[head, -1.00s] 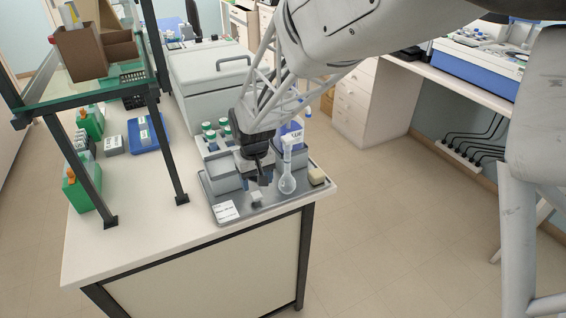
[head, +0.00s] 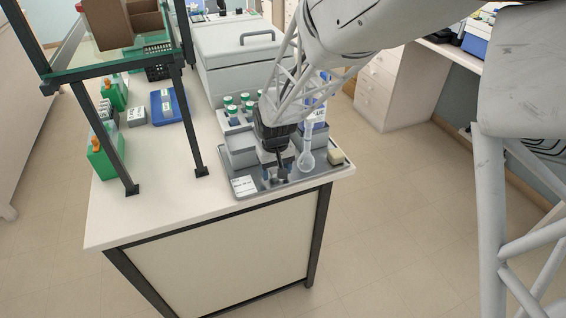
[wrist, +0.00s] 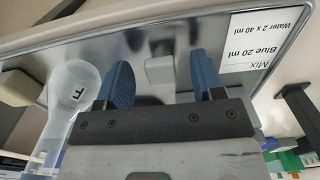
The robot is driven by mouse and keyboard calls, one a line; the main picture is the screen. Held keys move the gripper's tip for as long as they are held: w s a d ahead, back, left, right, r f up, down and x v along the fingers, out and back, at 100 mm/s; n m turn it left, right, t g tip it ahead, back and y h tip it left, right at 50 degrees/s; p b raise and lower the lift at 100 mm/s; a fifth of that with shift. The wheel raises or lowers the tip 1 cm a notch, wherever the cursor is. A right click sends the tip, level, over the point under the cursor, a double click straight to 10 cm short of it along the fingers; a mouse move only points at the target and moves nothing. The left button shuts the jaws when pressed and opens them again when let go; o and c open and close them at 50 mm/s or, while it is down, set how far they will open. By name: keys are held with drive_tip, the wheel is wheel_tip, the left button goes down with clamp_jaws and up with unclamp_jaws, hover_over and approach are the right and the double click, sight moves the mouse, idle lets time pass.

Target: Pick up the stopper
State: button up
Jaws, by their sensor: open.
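The stopper (wrist: 160,69) looks like a small pale grey-white block on the metal tray (wrist: 72,45). In the wrist view it lies between the tips of my blue fingers, with a gap on each side. My gripper (wrist: 160,62) is open and holds nothing. In the head view my gripper (head: 277,176) is low over the front of the tray, pointing down. The stopper is mostly hidden by the fingers there.
A clear flask (head: 306,160) marked F stands close beside my gripper, on its right. A beige block (head: 336,157) sits at the tray's right end. A label card (head: 244,186) lies at its left front. Green-capped bottles (head: 230,103) stand behind.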

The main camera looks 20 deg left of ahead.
drive_tip(key=shift+f, duration=0.5)
drive_tip(key=c, duration=1.1)
drive_tip(key=shift+o, duration=0.2)
drive_tip(key=shift+r, duration=0.15)
drive_tip(key=shift+r, duration=1.5)
drive_tip(key=shift+s+d+r, duration=0.2)
drive_tip(key=s+d+r, duration=0.1)
drive_tip(key=s+d, duration=0.9)
drive_tip(key=s, duration=0.1)
drive_tip(key=shift+s+r, duration=0.15)
drive_tip(key=shift+s, duration=0.2)
